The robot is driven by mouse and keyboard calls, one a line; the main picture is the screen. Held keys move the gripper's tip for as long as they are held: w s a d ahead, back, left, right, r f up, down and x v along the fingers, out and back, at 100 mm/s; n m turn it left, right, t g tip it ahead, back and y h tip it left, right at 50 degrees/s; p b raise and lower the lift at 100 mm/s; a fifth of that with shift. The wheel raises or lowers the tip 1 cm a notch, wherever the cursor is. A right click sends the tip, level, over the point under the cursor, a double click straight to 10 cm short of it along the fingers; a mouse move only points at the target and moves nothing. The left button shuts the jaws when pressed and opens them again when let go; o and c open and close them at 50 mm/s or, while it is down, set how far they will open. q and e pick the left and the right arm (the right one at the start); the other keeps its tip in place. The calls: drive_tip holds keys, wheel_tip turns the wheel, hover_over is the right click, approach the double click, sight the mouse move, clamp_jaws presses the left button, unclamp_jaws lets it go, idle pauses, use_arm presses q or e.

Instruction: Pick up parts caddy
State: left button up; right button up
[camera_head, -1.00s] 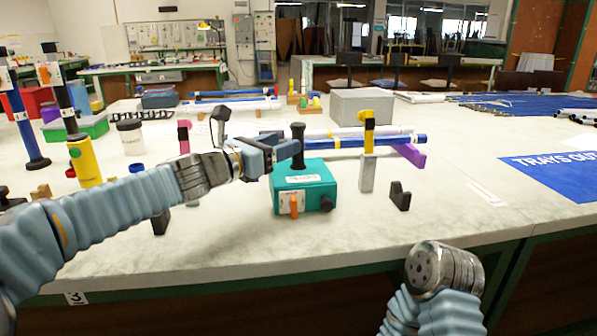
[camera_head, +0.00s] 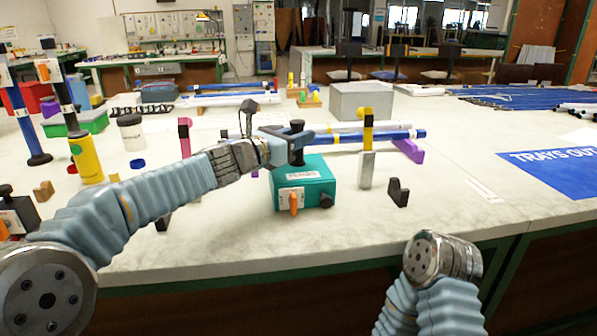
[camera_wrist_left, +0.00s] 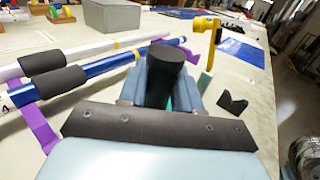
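The parts caddy (camera_head: 303,187) appears to be the teal box with a white label, an orange tag on its front and an upright black post handle (camera_head: 297,126). It stands on the pale worktop in the middle of the head view. My left gripper (camera_head: 303,147) is at the post, above the box, with its fingers on either side of it. In the left wrist view the black post (camera_wrist_left: 166,72) stands between the two fingers, which look open. The fingers hide most of the box there. My right gripper is not in view.
A grey block with a yellow-topped post (camera_head: 367,168) and a black notched block (camera_head: 398,192) stand right of the box. Blue and white rods (camera_head: 385,137) lie behind it on a purple support (camera_head: 409,150). A yellow canister (camera_head: 86,158) stands left.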

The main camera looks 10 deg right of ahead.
sight(293, 123)
use_arm(q)
clamp_jaws()
drive_tip(key=shift+r, duration=0.1)
drive_tip(key=shift+r+p, duration=0.4)
drive_tip(key=shift+r, duration=0.2)
drive_tip(key=shift+r+p, duration=0.55)
drive_tip(key=shift+r, duration=0.35)
drive_tip(key=s+a+r, duration=0.2)
drive_tip(key=s+r, duration=0.8)
drive_tip(key=s, duration=0.3)
drive_tip(key=shift+s+a+p, duration=0.2)
drive_tip(key=shift+s+p, duration=0.1)
drive_tip(key=shift+s, duration=0.1)
